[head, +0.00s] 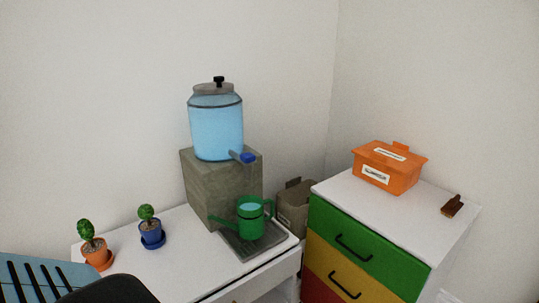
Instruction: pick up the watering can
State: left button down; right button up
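The green watering can (250,223) stands upright on a grey drip tray (242,250) on the white table. Its spout points left and its handle is on the right. It stands in front of the grey block, below the blue tap (247,157) of the water dispenser (215,128). A blue level shows through a window in its side. Neither of my grippers shows in the head view.
Two small potted plants, one orange (97,253) and one blue (152,235), stand on the table's left. To the right, a drawer cabinet (365,250) bears an orange box (388,168) and a brown brush-like item (452,206). A chair (40,280) stands front left.

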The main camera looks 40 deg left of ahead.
aim_at(250, 226)
jog(key=u, duration=2.1)
